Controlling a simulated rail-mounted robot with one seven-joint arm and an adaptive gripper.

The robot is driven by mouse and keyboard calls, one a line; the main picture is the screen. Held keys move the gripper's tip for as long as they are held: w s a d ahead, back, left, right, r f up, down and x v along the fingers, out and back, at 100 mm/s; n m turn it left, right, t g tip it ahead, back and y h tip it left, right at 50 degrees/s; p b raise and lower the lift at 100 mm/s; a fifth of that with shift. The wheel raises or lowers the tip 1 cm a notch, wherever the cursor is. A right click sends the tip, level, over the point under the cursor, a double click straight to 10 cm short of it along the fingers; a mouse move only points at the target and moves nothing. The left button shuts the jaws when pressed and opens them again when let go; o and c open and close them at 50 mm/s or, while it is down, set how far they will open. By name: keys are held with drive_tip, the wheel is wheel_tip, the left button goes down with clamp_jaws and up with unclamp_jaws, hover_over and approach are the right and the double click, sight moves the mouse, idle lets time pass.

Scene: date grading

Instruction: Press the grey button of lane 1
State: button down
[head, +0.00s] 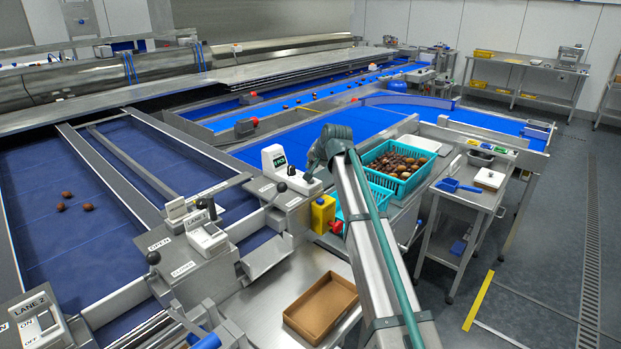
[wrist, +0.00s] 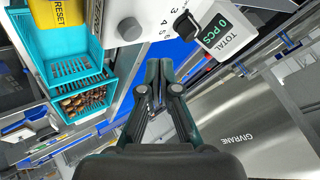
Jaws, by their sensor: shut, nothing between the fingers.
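My gripper (wrist: 158,64) is shut and empty, its fingertips together in the wrist view. Just beyond the tips, left of them, a round grey button (wrist: 130,29) stands on a white panel (wrist: 152,10) with printed numbers and a black knob (wrist: 187,23). The tips look close to the panel; I cannot tell whether they touch it. A "TOTAL 0 PCS" display (wrist: 214,32) is beside the knob. In the head view my arm reaches to a white unit with a green display (head: 273,159); the fingertips are hidden there. No lane number is legible on the panel.
In the head view, lever boxes (head: 190,262) stand left, a cardboard tray (head: 297,331) below, and a turquoise crate of dates (head: 386,189) right of my arm.

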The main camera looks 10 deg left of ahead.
sight(312, 180)
drive_tip(key=shift+r+p, duration=0.55)
drive_tip(key=shift+r, duration=1)
